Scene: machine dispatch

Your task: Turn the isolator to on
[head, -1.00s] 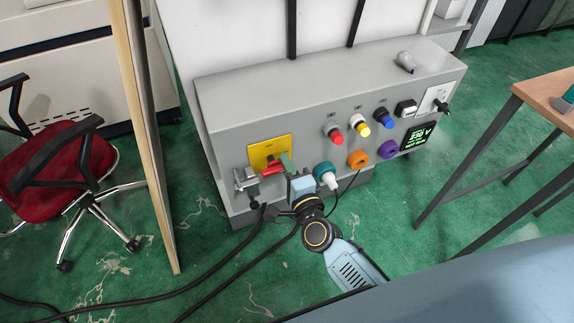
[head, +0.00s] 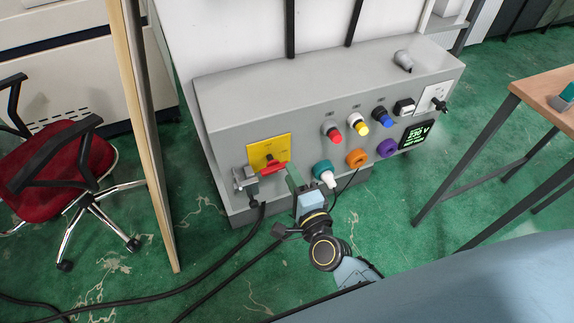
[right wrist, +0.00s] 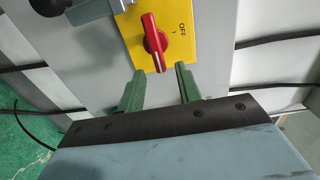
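The isolator is a yellow plate (head: 284,147) with a red rotary handle (head: 272,168) at the left of the grey panel's front. In the right wrist view the red handle (right wrist: 154,42) lies nearly upright in the picture, its white-marked end towards my fingers. The yellow plate (right wrist: 184,45) there shows "OFF" and a stroke mark beside the handle. My right gripper (head: 293,180) is just right of the handle; its two green fingers (right wrist: 159,84) are apart, with nothing between them. The handle's end is just beyond the fingertips. My left gripper is not in view.
A grey plug connector (head: 245,180) with black cable sits left of the isolator. A teal socket (head: 323,170) with a white plug is close on the right. Red, yellow and blue buttons and a lit display (head: 417,134) are further right. A wooden board edge (head: 150,140) stands left.

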